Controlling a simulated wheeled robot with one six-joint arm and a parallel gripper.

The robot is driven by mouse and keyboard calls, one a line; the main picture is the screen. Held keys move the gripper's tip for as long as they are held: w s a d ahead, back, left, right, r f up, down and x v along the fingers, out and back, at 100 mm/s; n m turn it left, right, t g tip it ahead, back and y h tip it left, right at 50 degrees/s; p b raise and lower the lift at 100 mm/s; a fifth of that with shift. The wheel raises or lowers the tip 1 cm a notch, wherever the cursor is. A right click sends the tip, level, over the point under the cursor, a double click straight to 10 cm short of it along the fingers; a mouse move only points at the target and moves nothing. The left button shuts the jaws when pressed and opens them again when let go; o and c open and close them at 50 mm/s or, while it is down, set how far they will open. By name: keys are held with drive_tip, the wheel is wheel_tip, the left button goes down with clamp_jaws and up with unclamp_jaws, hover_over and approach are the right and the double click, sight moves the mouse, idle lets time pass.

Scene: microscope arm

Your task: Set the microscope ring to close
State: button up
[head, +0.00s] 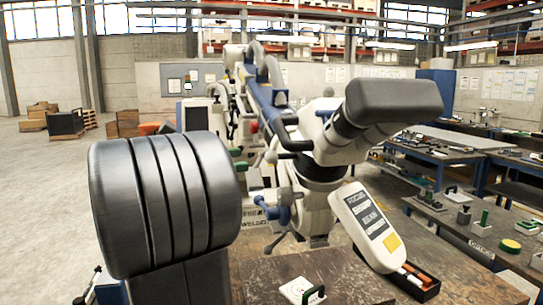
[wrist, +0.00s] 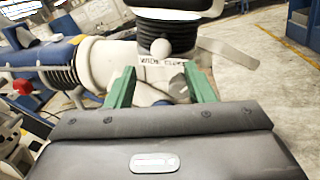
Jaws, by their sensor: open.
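The microscope (head: 335,150) stands in the middle of the head view, with a dark hood at its upper right and a black bellows below. In the wrist view its pale ring (wrist: 165,63) carries the words WIDE and CLOSE under a black ribbed part. A round pale knob (wrist: 160,47) sits at the ring's front. My gripper (wrist: 160,86) is open, its two green fingers spread on either side below the lettering. Nothing is clearly held between them. I cannot tell whether they touch the ring, or which word it is set to. In the head view my gripper is mostly hidden.
A pale panel (head: 368,222) with lettering and a yellow patch hangs at the microscope's right. A brown tabletop (head: 350,275) lies below. Benches with tools (head: 440,150) line the right. A large dark ribbed body blocks the left of the head view. Floor is open at far left.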

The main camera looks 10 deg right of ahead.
sight(272, 157)
drive_tip(key=d, duration=0.3)
drive_tip(key=w+d, duration=0.1)
drive_tip(key=d, duration=0.2)
drive_tip(key=d+p, duration=0.1)
drive_tip(key=d, duration=0.2)
drive_tip(key=shift+w+d+r, duration=0.1)
drive_tip(key=shift+w, duration=0.05)
clamp_jaws()
